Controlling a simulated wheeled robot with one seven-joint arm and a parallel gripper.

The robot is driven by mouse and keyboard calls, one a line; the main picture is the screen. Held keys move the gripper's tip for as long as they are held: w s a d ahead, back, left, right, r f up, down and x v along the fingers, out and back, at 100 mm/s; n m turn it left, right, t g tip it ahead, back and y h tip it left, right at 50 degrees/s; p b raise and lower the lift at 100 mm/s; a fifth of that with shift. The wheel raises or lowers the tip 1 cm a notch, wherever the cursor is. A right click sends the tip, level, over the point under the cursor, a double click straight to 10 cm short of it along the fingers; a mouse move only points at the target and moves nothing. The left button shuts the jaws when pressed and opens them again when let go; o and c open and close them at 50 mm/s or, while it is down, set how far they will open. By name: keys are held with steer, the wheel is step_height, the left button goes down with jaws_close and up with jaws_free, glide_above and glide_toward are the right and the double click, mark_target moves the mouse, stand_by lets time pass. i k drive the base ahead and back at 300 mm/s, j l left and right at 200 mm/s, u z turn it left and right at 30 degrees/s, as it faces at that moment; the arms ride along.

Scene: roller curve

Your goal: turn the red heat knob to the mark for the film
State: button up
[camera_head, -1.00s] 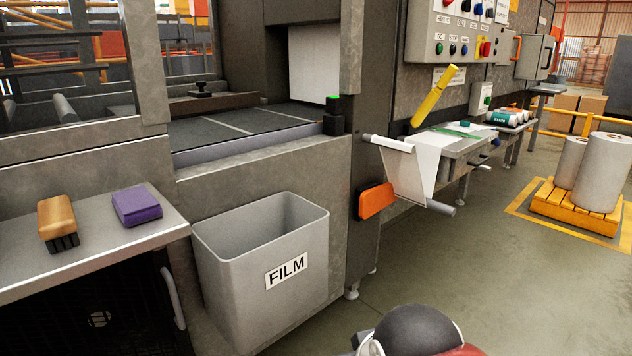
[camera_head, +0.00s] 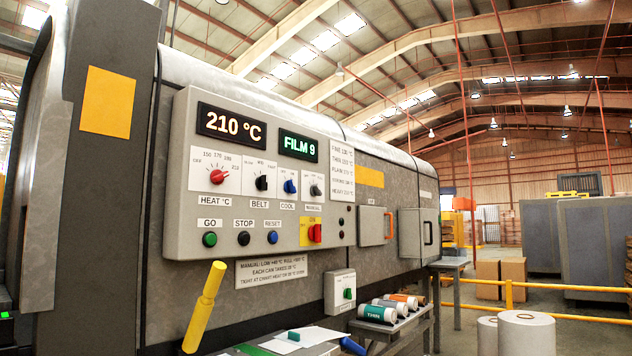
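The red heat knob (camera_head: 219,177) is on the grey control panel (camera_head: 180,225), above the label HEAT °C. Its dial has small numbers around it; the pointer seems to point to the upper right, but its exact mark is too small to tell. A white chart (camera_head: 342,173) at the panel's right lists film names with temperatures, mostly too small to read. My gripper is not in view.
Black, blue and grey knobs sit right of the heat knob, with GO (camera_head: 210,240), STOP and RESET buttons below. A red switch (camera_head: 315,233) is on a yellow plate. A yellow handle (camera_head: 204,307) rises in front of the panel's lower left. Several labelled cans (camera_head: 377,313) lie below right.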

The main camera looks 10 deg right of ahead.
mark_target(217, 176)
steer(key=i+l, duration=0.15)
steer(key=l, duration=0.2)
steer(key=i+l, duration=0.1)
steer(key=l, duration=0.25)
steer(key=i+l, duration=0.1)
steer(key=i, duration=0.45)
steer(key=i+l, duration=0.15)
steer(key=i, duration=0.4)
